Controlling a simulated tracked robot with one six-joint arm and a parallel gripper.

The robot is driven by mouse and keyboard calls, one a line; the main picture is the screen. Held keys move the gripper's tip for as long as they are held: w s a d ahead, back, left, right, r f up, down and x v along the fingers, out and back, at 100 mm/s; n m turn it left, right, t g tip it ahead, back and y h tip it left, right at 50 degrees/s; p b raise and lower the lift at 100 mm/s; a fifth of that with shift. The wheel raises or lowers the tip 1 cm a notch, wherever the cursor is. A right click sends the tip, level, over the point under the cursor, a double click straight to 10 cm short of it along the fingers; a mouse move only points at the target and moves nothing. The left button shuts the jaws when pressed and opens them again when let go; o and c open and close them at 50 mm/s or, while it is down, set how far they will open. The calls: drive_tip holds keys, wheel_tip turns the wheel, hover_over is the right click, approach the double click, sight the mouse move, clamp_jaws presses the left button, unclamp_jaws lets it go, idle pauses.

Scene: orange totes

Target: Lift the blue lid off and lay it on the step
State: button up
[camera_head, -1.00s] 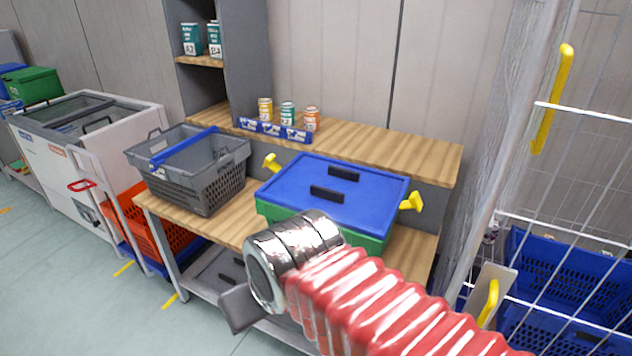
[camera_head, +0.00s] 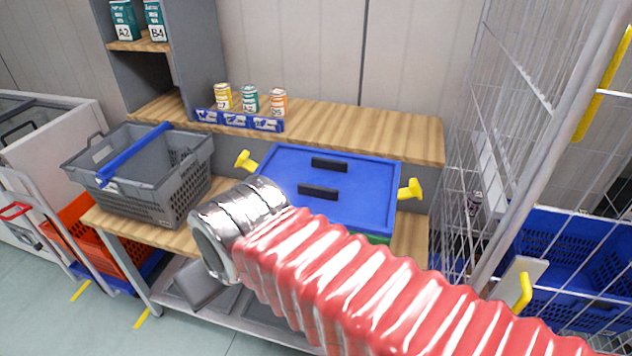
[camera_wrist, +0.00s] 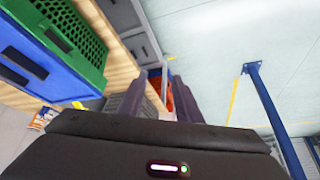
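The blue lid (camera_head: 365,190) lies flat on the green tote (camera_head: 377,239), with two black handles on top. Yellow latches stick out at its left (camera_head: 245,161) and right (camera_head: 410,188) sides. The lid (camera_wrist: 40,85) and green tote (camera_wrist: 80,40) also show at the left of the wrist view. My gripper (camera_wrist: 163,98) is open and empty, with a gap between its dark fingers. The raised wooden step (camera_head: 375,135) runs behind the tote.
Three cans stand on the left of the step by a blue label strip (camera_head: 238,120); its right part is clear. A grey basket (camera_head: 150,190) with a blue handle sits left of the tote. A wire cage (camera_head: 520,150) stands close on the right.

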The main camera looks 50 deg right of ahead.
drive_tip(key=shift+o, duration=0.4)
drive_tip(key=w+d+r+m+g, duration=0.1)
drive_tip(key=w+d+r+m, duration=0.25)
drive_tip(key=d+m, duration=0.45)
drive_tip(key=w+d+r+m+g, duration=0.15)
drive_tip(key=w+d+m, duration=0.25)
drive_tip(key=d+m, duration=0.4)
drive_tip(key=s+d+m+y, duration=0.1)
drive_tip(key=d+m+y, duration=0.1)
drive_tip(key=d+m, duration=1.2)
drive_tip(key=d+t, duration=0.1)
drive_tip(key=d, duration=0.7)
drive_tip(key=shift+s+d+r+m, duration=0.15)
drive_tip(key=shift+s+r+m, duration=0.05)
drive_tip(key=shift+s+m, duration=0.1)
drive_tip(key=shift+w+f, duration=0.1)
hover_over(329, 188)
wheel_tip(329, 188, down, 8)
drive_tip(key=shift+r, duration=0.1)
